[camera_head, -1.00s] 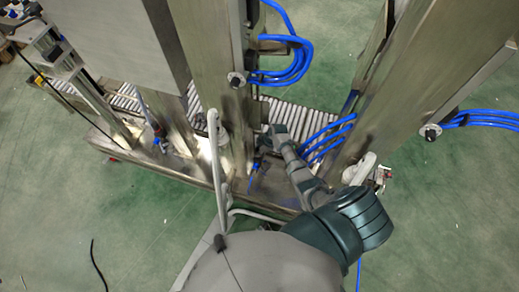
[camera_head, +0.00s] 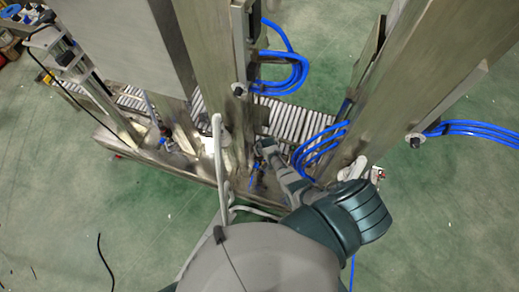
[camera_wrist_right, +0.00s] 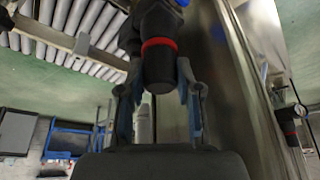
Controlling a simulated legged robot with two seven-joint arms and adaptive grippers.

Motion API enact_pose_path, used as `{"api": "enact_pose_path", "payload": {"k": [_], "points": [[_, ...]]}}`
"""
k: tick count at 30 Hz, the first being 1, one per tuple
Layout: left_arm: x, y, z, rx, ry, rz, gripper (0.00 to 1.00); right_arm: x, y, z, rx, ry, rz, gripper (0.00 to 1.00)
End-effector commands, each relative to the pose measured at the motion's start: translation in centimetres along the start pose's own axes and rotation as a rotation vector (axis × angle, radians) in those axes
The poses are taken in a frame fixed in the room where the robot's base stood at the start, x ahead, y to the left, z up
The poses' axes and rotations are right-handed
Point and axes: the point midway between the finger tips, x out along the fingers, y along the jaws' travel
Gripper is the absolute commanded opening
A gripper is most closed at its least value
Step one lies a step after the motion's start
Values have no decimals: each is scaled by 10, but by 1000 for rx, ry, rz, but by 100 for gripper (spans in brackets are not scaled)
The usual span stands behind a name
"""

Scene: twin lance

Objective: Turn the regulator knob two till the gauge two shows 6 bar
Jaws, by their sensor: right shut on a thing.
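A black regulator knob with a red ring (camera_wrist_right: 158,62) hangs from a dark regulator body in the upper middle of the right wrist view. My right gripper (camera_wrist_right: 159,92) has one finger on each side of the knob and is shut on it. In the head view my right gripper (camera_head: 264,148) is small, low between the steel columns, and the knob cannot be made out there. No gauge face is readable in either view. My left gripper is not in view.
A roller conveyor (camera_head: 290,122) runs behind my right gripper. Steel columns (camera_head: 212,60) stand left and right of my arm. Blue hoses (camera_head: 285,75) loop from them.

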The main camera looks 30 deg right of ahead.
Motion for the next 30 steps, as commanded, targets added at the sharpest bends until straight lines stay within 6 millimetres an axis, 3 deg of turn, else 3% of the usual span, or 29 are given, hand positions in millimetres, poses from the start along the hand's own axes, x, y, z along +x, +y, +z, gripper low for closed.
{"api": "enact_pose_path", "payload": {"k": [1, 15, 30], "points": [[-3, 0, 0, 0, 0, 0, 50, -3, -3, -8, 40, 16, 11, 0], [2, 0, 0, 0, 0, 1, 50, 0, -1, -8, 393, 17, 157, 0], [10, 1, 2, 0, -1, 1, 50, -1, 0, -8, 560, 17, 225, 0]]}}
